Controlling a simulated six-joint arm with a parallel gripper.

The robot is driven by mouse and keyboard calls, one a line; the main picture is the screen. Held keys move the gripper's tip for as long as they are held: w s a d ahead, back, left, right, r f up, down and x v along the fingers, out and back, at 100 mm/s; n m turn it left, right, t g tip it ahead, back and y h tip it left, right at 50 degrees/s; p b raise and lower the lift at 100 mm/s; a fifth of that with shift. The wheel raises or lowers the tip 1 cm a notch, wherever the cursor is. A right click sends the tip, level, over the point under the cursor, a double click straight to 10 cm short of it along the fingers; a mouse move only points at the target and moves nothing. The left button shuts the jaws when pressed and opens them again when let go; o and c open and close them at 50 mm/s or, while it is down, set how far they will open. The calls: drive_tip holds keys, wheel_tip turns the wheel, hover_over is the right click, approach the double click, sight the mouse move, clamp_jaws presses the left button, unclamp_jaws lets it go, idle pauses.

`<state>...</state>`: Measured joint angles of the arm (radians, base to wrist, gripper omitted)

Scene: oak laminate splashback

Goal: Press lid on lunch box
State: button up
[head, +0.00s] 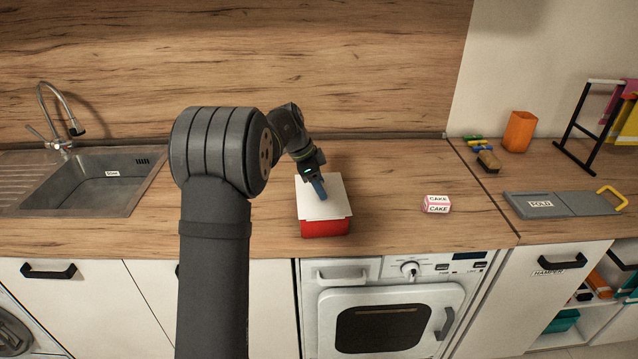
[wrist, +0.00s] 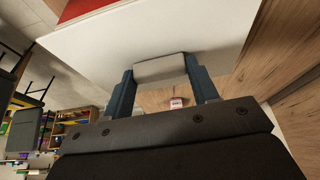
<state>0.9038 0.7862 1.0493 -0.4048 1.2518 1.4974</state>
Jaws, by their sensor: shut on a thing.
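The red lunch box (head: 325,229) stands on the wooden counter above the oven; mainly its front side shows. Its white lid (head: 328,208) lies over it in the head view, hiding the box's opening. My gripper (head: 319,188) reaches down to the top of the lid. In the wrist view the blue fingers of my gripper (wrist: 158,70) are shut on the pale grey handle (wrist: 160,67) of the white lid (wrist: 215,32). A red patch of the box (wrist: 85,8) shows past the lid's edge. I cannot tell whether the lid touches the rim all round.
A pink and white cake box (head: 437,204) lies to the right on the counter, apart from the lunch box. A sink (head: 100,180) is at the left. Counter beside the lunch box is clear.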

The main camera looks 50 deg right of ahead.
drive_tip(key=o, duration=1.5)
drive_tip(key=shift+r, duration=3.55)
drive_tip(key=shift+c, duration=0.2)
clamp_jaws()
drive_tip(key=shift+f, duration=0.15)
